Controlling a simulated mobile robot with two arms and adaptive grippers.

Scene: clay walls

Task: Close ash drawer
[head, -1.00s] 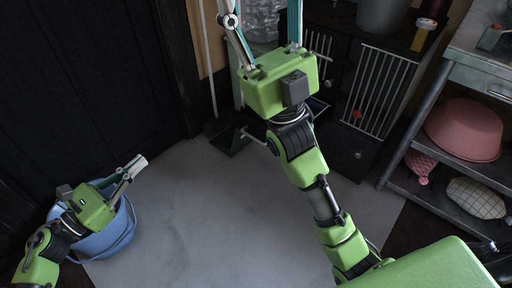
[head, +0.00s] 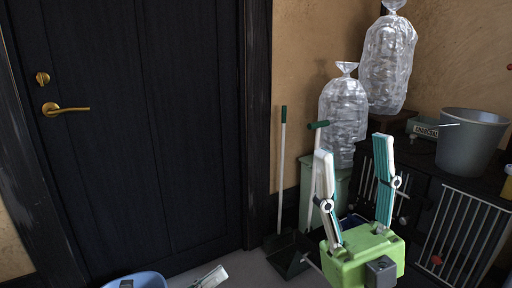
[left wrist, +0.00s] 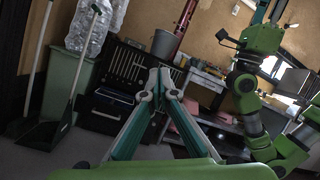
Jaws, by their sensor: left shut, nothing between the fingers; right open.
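The ash drawer (left wrist: 112,98) is a dark box low at the front of the black stove (left wrist: 126,62), left of centre in the left wrist view. It seems to stand out from the stove front. In the head view my right gripper and its arm hide most of that area. My right gripper (head: 355,155) is open and empty, its two fingers pointing up in front of the stove. My left gripper (head: 214,278) only just enters at the bottom of the head view. In the left wrist view it is shut and empty (left wrist: 162,80), apart from the drawer.
A green bin (head: 310,185), a broom and a dustpan (head: 288,254) stand left of the stove. Clear bags (head: 343,115) and a grey bucket (head: 470,140) are behind and on top. A blue bucket (head: 137,280) is at bottom left, before a black door (head: 140,130).

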